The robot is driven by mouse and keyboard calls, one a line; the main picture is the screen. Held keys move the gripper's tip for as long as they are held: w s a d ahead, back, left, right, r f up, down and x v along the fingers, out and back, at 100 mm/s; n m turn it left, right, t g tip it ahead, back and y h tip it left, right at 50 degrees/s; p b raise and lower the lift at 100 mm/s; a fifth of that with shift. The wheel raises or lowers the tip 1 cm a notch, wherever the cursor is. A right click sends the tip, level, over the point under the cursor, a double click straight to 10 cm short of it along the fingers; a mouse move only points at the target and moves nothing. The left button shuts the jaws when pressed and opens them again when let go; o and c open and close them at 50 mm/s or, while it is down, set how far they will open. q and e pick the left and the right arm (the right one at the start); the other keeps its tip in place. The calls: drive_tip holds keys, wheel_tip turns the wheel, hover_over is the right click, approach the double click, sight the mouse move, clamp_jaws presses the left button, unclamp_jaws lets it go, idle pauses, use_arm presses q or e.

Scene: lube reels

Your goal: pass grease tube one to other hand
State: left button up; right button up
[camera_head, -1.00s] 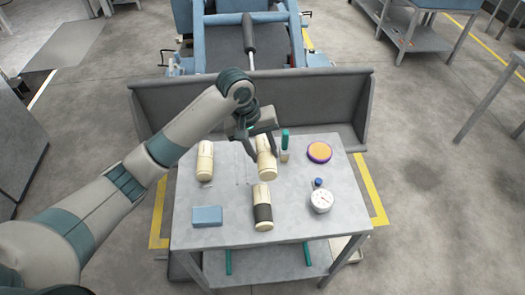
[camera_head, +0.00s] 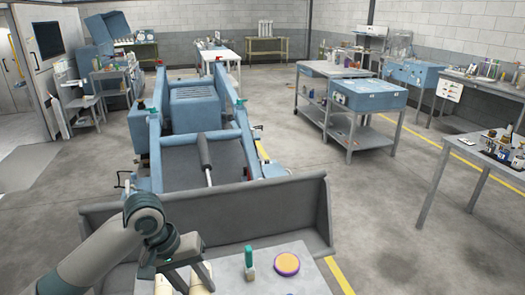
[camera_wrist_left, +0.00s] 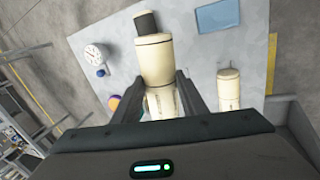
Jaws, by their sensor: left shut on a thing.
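My left gripper (camera_head: 193,270) is above the grey table (camera_head: 308,268), low in the head view. It is shut on a cream grease tube (camera_head: 206,272), which also shows between the fingers in the left wrist view (camera_wrist_left: 155,62). A second cream tube (camera_wrist_left: 229,90) stands on the table to the right in the wrist view, and its top shows in the head view (camera_head: 162,284). A tube with a dark band (camera_wrist_left: 146,24) is partly hidden behind the held tube. My right gripper is not in view.
An orange and purple disc (camera_head: 286,264) and a green-capped bottle (camera_head: 249,262) are on the table. The wrist view shows a white dial gauge (camera_wrist_left: 93,54) and a blue block (camera_wrist_left: 217,15). A large grey loader bucket (camera_head: 285,215) stands just behind the table.

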use_arm(q)
drive_tip(key=s+a+r+m+b, duration=0.1)
drive_tip(key=s+a+r, duration=0.1)
drive_tip(key=s+a, duration=0.2)
drive_tip(key=s, duration=0.3)
drive_tip(key=shift+s+a+m+g, duration=0.3)
drive_tip(key=shift+a, duration=0.05)
drive_tip(key=shift+r, duration=0.15)
drive_tip(key=w+d+r+m+g+y, duration=0.1)
drive_tip(key=w+d+r+m, duration=0.2)
drive_tip(key=r, duration=0.4)
drive_tip(key=w+d+r+m+g, duration=0.1)
drive_tip(key=w+d+r+m, duration=0.2)
drive_tip(key=d+r+m, duration=0.2)
drive_tip(key=w+d+r+m+y, duration=0.1)
drive_tip(key=w+d+r+m, duration=0.2)
drive_tip(key=r+m, duration=0.4)
wheel_tip(320, 180, up, 3)
drive_tip(key=shift+w+d+f+g+y, duration=0.15)
drive_tip(key=shift+d+g+y, duration=0.15)
drive_tip(key=shift+d+g, duration=0.15)
